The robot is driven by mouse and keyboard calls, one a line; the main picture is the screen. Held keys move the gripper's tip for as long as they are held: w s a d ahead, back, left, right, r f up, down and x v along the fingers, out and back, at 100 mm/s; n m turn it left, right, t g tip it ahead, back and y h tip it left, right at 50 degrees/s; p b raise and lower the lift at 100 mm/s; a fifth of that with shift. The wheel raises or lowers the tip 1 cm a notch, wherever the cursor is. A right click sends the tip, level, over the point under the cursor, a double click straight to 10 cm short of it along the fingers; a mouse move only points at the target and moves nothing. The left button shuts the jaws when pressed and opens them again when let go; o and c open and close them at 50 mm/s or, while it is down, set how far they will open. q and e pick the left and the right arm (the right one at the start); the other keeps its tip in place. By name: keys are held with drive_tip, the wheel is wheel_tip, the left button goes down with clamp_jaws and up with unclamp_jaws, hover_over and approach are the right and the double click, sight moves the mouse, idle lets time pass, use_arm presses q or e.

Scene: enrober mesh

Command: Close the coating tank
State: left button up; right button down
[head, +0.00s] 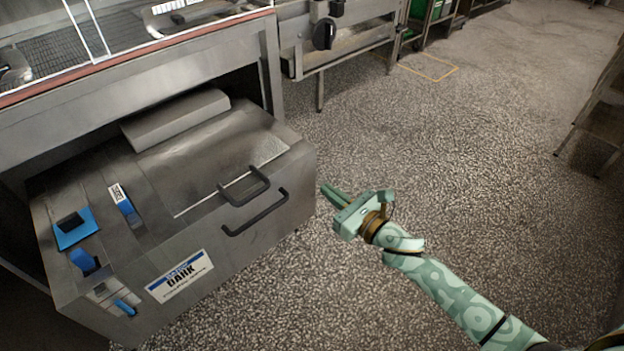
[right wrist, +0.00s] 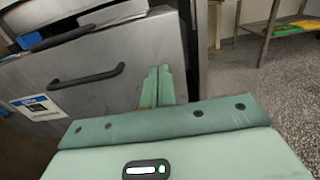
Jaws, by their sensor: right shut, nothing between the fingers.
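The coating tank (head: 240,230) is a steel box with a "DARK" label (head: 180,277), standing well out from under the machine frame. Its dark front handle (head: 255,213) and a second handle (head: 245,187) near the top edge show. A steel panel (head: 215,155) covers part of the top. My right gripper (head: 326,190) is shut and empty beside the right end of the tank's front. In the right wrist view its fingers (right wrist: 158,85) stand before the front face (right wrist: 140,60), right of the front handle (right wrist: 87,76). Contact cannot be told. My left gripper is not in view.
The machine frame (head: 140,75) with a mesh belt stands above and behind the tank. Blue clips and a blue pad (head: 75,228) sit on the tank's left part. A steel bench (head: 345,45) stands behind. The speckled floor (head: 440,160) to the right is clear.

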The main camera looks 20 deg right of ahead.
sight(305, 171)
drive_tip(key=b+x, duration=0.1)
drive_tip(key=x, duration=0.4)
drive_tip(key=shift+w+f, duration=0.15)
drive_tip(key=shift+w, duration=0.05)
drive_tip(key=shift+w+a, duration=0.15)
drive_tip(key=shift+w, duration=0.15)
